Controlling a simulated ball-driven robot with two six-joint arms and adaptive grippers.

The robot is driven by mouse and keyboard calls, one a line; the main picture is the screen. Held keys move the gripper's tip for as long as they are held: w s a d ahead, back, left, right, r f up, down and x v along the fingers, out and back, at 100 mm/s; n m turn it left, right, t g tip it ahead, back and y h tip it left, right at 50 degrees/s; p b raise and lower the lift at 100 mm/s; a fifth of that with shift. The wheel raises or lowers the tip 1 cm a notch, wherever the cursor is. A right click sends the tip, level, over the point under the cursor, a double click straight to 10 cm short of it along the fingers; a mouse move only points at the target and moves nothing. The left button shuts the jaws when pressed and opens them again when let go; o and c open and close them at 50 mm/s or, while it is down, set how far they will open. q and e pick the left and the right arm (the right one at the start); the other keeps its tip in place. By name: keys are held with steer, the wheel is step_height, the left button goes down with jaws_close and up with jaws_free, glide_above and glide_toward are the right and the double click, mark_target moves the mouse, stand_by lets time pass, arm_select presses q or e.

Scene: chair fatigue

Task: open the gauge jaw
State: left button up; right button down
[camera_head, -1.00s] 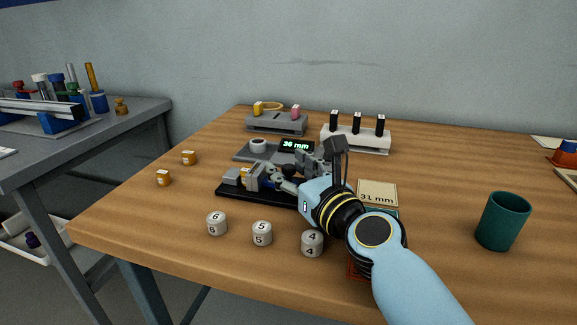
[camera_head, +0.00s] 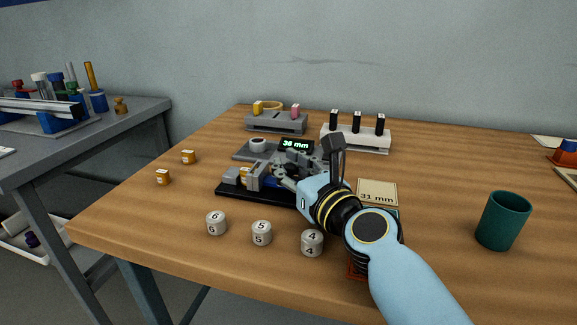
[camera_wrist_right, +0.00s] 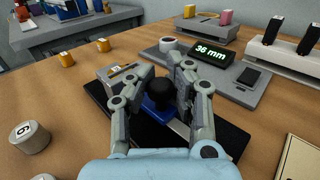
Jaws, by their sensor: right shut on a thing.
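The gauge (camera_head: 228,190) is a black base with grey jaw blocks, in the middle of the table. Its blue slider (camera_wrist_right: 157,110) carries a black knob (camera_wrist_right: 163,88). My right gripper (camera_head: 277,174) reaches in from the right, low over the gauge. In the right wrist view its fingers (camera_wrist_right: 165,85) are closed around the knob. A small orange piece (camera_head: 245,172) shows by the grey jaw block; whether it is clamped I cannot tell. The display (camera_head: 296,144) behind reads 36 mm. My left gripper is not in view.
A card (camera_head: 377,193) reading 31 mm lies right of the gauge. Numbered cylinders (camera_head: 262,233) stand in front, and two small orange blocks (camera_head: 163,178) at left. A white rack with black pegs (camera_head: 355,140) and a grey stand (camera_head: 276,124) are behind. A green cup (camera_head: 503,220) is at right.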

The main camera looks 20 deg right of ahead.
steer(key=shift+f, duration=0.2)
steer(key=shift+s+d+p, duration=0.35)
steer(key=shift+s+d, duration=0.6)
steer(key=shift+d, duration=0.3)
steer(key=shift+f, duration=0.1)
steer(key=c, duration=1.6)
jaws_free()
steer(key=shift+c, duration=0.2)
steer(key=o, duration=0.4)
steer(key=shift+s+d+r, duration=0.2)
steer(key=shift+s+r, duration=0.05)
steer(key=shift+s, duration=0.05)
steer(key=shift+o, duration=0.5)
steer(key=shift+w, duration=0.15)
